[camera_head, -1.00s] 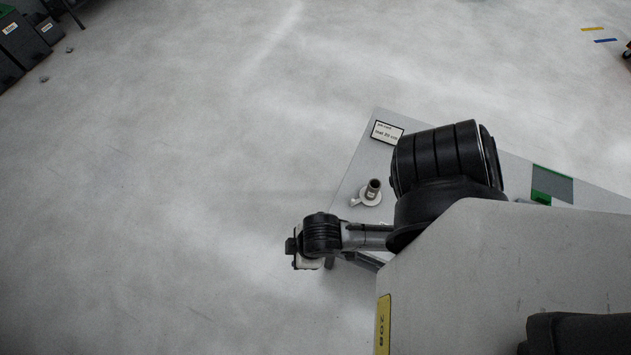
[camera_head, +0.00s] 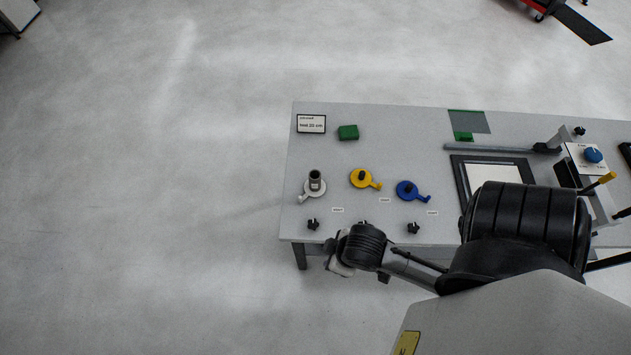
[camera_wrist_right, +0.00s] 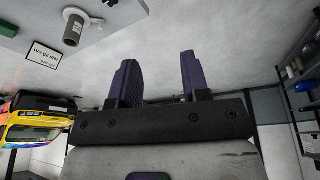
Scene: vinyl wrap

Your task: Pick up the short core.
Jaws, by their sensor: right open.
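The short core looks to be the grey-brown tube (camera_head: 315,178), standing upright on a white round holder (camera_head: 307,194) at the left end of the table. The tube also shows in the right wrist view (camera_wrist_right: 74,29), at the upper left, away from my fingers. My right gripper (camera_head: 338,266) is just off the table's front edge, below and to the right of the tube in the head view. In the wrist view the right gripper (camera_wrist_right: 158,78) has its two dark fingers apart with nothing between them. My left gripper is not in view.
Beside the tube are a yellow disc (camera_head: 360,178) and a blue disc (camera_head: 406,188). Black knobs line the front edge, one (camera_head: 313,224) near the tube. A framed panel (camera_head: 488,170) is right. Floor left is clear.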

